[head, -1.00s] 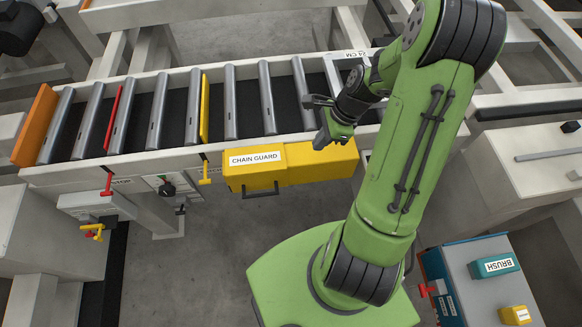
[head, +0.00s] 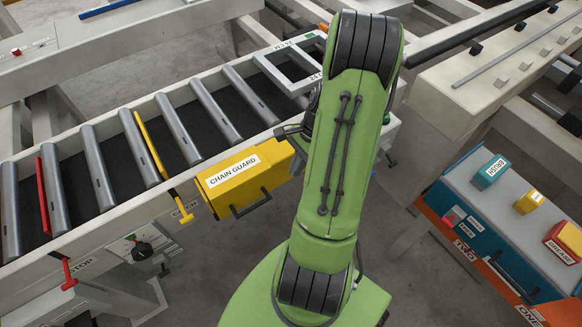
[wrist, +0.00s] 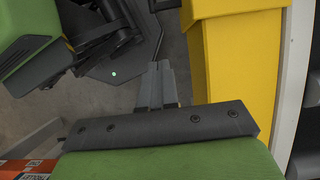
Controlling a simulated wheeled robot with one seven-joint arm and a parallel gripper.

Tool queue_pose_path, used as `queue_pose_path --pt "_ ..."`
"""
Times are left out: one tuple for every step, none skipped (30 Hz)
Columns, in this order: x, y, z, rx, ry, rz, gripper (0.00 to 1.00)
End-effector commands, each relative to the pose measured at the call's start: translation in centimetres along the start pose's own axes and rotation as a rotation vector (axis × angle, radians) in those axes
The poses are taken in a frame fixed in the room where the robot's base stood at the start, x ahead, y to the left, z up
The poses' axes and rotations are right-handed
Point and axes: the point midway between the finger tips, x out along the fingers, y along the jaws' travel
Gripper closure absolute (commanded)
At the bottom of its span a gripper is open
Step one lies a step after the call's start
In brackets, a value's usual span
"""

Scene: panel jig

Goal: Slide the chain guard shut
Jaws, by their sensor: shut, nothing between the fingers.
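The yellow chain guard (head: 232,182) hangs on the near side of the roller conveyor in the head view, with a white CHAIN GUARD label. Its dark bar handle (head: 252,204) is on its lower front. The guard's right end meets my green arm, so I cannot tell how far it extends there. In the wrist view a yellow surface of the guard (wrist: 238,60) runs down the right side. My gripper (wrist: 157,68) is shut and empty, its grey fingers beside the yellow surface, with a small gap visible. In the head view my arm hides most of the gripper.
The conveyor has grey rollers (head: 102,158), a red stop plate (head: 43,195) and a yellow plate (head: 150,145) with a yellow lever (head: 182,208). Floor below the guard is open.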

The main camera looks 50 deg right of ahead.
Motion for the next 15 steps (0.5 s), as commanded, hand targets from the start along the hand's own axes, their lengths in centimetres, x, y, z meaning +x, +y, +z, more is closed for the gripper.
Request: queue_pose_path --pt "1.6 0.1 -0.1 0.0 -0.003 0.003 1.0" --pt "2.3 0.1 -0.1 0.0 -0.003 0.003 1.0" --pt "3.2 0.1 -0.1 0.0 -0.003 0.003 1.0" --pt "3.9 0.1 -0.1 0.0 -0.004 0.003 1.0" --pt "4.5 0.0 -0.1 0.0 -0.003 0.003 1.0" --pt "5.4 0.0 -0.1 0.0 -0.002 0.003 1.0" --pt "6.0 0.1 -0.1 0.0 -0.003 0.004 1.0" --pt "6.1 0.0 0.6 -0.004 -0.001 0.002 1.0" --pt "6.2 0.0 1.3 -0.004 0.001 0.0 1.0" --pt "6.4 0.0 1.8 -0.004 0.0 0.001 1.0" --pt "6.5 0.0 2.2 -0.003 0.0 0.001 1.0" --pt "6.6 0.0 2.7 -0.002 0.001 0.0 1.0" --pt "6.7 0.0 3.0 -0.002 0.001 -0.001 1.0" --pt "6.8 0.0 3.2 -0.002 0.001 0.0 1.0" --pt "6.9 0.0 3.5 -0.001 0.001 0.0 1.0"
